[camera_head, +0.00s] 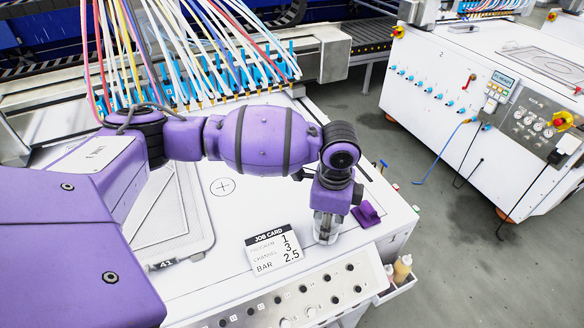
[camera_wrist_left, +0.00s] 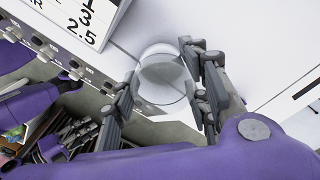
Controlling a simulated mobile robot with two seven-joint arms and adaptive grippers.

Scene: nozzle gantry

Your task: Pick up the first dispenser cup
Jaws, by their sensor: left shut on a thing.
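A clear, see-through dispenser cup (camera_head: 326,235) is near the right front edge of the white machine top, right of the job card. My left gripper (camera_head: 328,222) points down over it, with its fingers around the cup. In the left wrist view the cup (camera_wrist_left: 163,78) sits between the two dark jointed fingers of my left gripper (camera_wrist_left: 166,88), one on each side. The gripper is shut on the cup. I cannot tell whether the cup touches the surface.
A job card (camera_head: 273,249) stands left of the cup. A small purple piece (camera_head: 367,214) sits just to its right. Knobs line the front panel (camera_head: 290,306). Small bottles (camera_head: 402,268) stand in a side holder. Coloured hoses (camera_head: 190,50) hang behind my arm.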

